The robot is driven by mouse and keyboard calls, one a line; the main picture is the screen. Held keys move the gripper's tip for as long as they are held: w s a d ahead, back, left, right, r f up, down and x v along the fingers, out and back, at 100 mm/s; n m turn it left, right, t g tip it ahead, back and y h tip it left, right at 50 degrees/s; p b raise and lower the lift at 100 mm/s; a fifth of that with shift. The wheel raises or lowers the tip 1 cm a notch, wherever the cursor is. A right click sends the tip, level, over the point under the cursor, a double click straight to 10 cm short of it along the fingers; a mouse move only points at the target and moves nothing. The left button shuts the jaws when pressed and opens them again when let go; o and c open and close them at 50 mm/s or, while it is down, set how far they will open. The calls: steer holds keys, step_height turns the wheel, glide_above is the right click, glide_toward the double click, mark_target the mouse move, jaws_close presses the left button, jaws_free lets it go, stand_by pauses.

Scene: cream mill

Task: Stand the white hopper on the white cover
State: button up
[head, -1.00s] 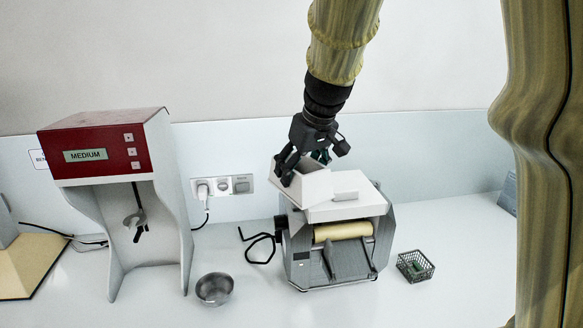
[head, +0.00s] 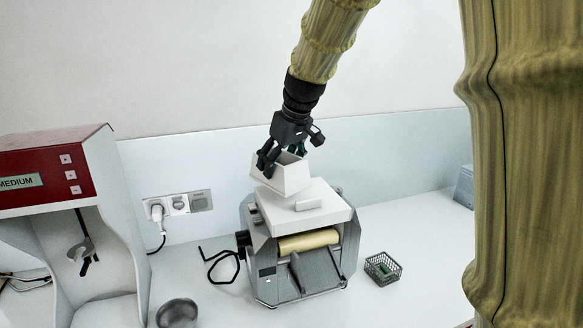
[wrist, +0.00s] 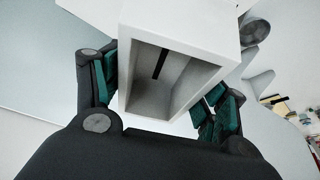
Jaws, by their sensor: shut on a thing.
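The white hopper (head: 290,176) is an open-topped white box with sloping walls. My gripper (head: 282,160) is shut on it from above, with fingers on its walls. The wrist view looks down into the hopper (wrist: 180,70), and a dark slot shows in its floor; green finger pads lie at both sides. The white cover (head: 318,208) lies on top of the grey mill, with a small raised white block near its front. The hopper is over the back left part of the cover, slightly tilted in the picture. I cannot tell whether its base touches the cover.
The grey mill (head: 318,270) has a cream roller (head: 308,241) at its front. A wire basket (head: 383,268) stands to its right. A metal bowl (head: 178,314) and a red-topped machine (head: 50,170) are at the left. A black crank (head: 220,262) sticks out left of the mill.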

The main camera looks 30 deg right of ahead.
mark_target(288, 157)
steer(key=d, duration=0.1)
steer(key=w+d, duration=0.1)
steer(key=w+d+p, duration=0.1)
steer(key=shift+d+f, duration=0.2)
steer(key=shift+d, duration=0.5)
steer(key=f, duration=0.1)
steer(key=f+p, duration=0.1)
steer(key=d+f+p, duration=0.1)
steer(key=shift+w+f, duration=0.15)
steer(key=shift+w, duration=0.15)
steer(key=shift+s+a+f, duration=0.1)
steer(key=shift+f, duration=0.05)
steer(key=shift+f, duration=0.15)
steer(key=o, duration=1.1)
